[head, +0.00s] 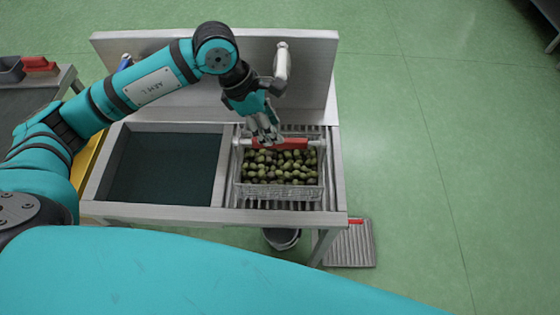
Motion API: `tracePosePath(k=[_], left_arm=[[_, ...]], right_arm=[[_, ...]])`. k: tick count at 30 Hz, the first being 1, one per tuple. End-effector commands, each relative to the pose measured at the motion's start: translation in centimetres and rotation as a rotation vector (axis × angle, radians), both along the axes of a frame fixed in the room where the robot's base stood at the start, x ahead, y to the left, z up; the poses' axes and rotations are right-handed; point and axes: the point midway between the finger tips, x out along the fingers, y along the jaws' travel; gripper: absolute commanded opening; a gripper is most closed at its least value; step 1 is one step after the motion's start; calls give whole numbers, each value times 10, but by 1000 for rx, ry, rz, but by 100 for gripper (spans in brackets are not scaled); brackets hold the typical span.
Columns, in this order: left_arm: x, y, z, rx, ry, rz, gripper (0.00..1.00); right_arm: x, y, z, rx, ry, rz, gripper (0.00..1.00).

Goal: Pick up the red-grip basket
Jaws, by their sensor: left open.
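The red-grip basket (280,190) is a wire basket full of green and dark olives (280,167). It stands on the slatted right part of the metal sink bench (335,180). Its red grip (290,143) runs across the top of the basket toward the back. My left gripper (268,138) is open, pointing down at the left end of the red grip. Whether the fingers touch the grip or straddle it, I cannot tell. My right gripper is not in view.
A dark sink basin (165,168) lies left of the basket. A tap (282,62) rises behind it near the backsplash (310,70). A bucket (282,238) and a grey slatted mat (350,245) are on the floor. The green floor at right is clear.

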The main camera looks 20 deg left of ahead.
Motion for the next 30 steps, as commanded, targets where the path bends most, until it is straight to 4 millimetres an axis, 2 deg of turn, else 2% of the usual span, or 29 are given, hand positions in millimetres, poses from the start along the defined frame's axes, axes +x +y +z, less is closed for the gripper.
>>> tracePosePath(k=[1, 5, 10, 15, 20, 30], left_arm=[[0, -1, -3, 1, 0, 0, 42], [1, -4, -9, 0, 3, 0, 42], [2, -12, -30, 0, 6, 0, 42], [5, -19, -51, -1, 2, 0, 42], [6, -20, -54, 0, -1, 0, 42], [6, -19, -55, 0, -1, 0, 42]], right_arm=[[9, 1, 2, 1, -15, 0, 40], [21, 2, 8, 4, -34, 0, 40], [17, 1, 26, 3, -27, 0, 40], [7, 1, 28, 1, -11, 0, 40], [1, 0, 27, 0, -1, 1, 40], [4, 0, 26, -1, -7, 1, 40]])
